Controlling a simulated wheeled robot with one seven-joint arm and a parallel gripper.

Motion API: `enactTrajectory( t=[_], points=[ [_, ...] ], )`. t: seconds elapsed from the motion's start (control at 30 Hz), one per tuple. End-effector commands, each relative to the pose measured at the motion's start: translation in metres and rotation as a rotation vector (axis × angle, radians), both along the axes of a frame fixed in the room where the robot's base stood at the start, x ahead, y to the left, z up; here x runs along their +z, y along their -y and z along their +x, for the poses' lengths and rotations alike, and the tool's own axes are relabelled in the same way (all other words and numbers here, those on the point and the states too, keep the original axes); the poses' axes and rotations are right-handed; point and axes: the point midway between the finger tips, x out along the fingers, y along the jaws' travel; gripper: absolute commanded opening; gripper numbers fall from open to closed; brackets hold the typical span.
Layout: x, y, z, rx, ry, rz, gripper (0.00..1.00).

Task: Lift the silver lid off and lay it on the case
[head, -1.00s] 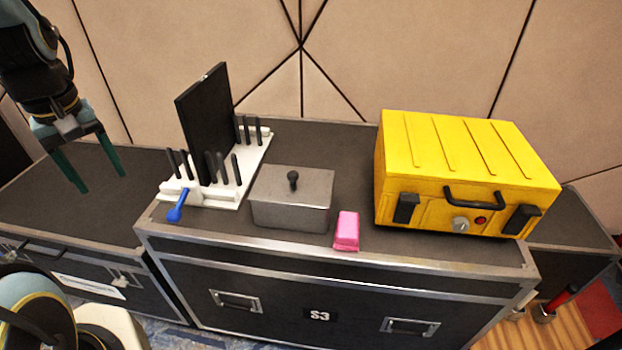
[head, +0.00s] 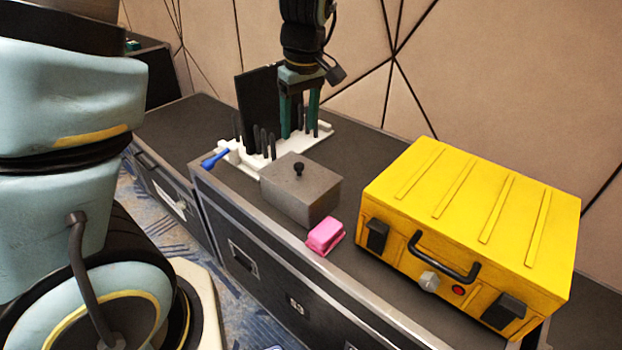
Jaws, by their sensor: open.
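The silver lid (head: 313,172) with a black knob (head: 298,168) sits on a grey metal box (head: 300,201). The box stands on a black flight case (head: 345,262) with metal edges. My gripper (head: 298,134) is open and empty, pointing down. In the picture it shows just above and behind the lid, in front of the white rack. I cannot tell its exact height or distance from the knob.
A white rack (head: 252,163) with black pegs, an upright black panel (head: 258,100) and a blue handle (head: 215,159) stands behind and left of the box. A pink block (head: 325,236) lies right of the box. A large yellow case (head: 470,220) fills the right side.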

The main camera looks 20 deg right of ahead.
Motion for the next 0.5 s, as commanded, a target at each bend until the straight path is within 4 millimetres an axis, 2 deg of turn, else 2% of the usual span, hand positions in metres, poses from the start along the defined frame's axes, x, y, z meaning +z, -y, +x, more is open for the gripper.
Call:
enactTrajectory(
  t=[0.3,0.5],
  points=[
    [-0.042,0.0,0.004,0.004,-0.002,0.004,0.67],
    [-0.056,-0.001,0.006,0.003,0.0,0.002,0.67]
  ],
)
